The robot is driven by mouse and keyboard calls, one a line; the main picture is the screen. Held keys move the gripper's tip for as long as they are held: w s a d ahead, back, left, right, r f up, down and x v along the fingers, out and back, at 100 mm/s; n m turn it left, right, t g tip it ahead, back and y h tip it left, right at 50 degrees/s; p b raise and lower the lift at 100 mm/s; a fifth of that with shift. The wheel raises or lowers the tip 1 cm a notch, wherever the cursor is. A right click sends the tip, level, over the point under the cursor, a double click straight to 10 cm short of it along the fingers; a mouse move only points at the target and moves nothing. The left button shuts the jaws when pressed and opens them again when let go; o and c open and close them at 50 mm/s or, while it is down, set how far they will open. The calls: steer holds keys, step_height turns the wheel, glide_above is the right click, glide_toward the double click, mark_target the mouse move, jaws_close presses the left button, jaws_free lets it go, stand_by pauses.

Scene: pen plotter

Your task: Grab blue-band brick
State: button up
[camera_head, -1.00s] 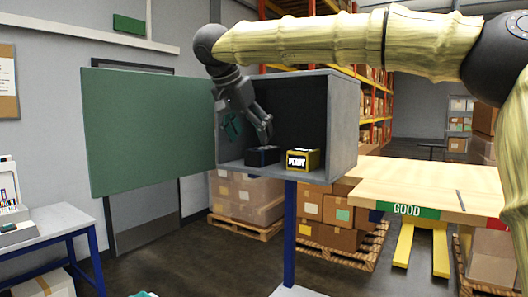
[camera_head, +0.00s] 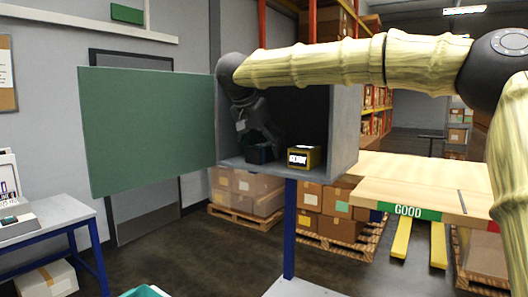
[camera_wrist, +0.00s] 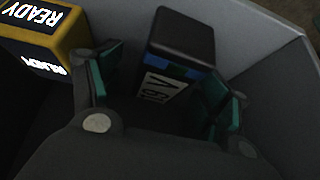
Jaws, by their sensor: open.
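The blue-band brick (camera_head: 262,154) is a dark block on the floor of the open grey cabinet, left of the yellow brick. In the wrist view the dark brick (camera_wrist: 182,52) shows a blue band and a white label with dark letters. My gripper (camera_head: 270,138) is inside the cabinet, above and close to the dark brick. In the wrist view my gripper (camera_wrist: 165,85) is open, with a teal-padded finger on each side of the brick's near end. I cannot tell whether either pad touches it.
A yellow-and-black brick (camera_head: 302,157) labelled READY stands just right of the blue-band brick. The cabinet (camera_head: 345,130) has close side walls and an open green door (camera_head: 148,132) to the left. A wooden table (camera_head: 415,180) marked GOOD stands at right.

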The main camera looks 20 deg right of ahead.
steer(key=shift+w+a+f, duration=0.1)
steer(key=shift+w+f, duration=0.05)
steer(key=shift+w, duration=0.05)
steer(key=shift+s, duration=0.1)
steer(key=c, duration=1.4)
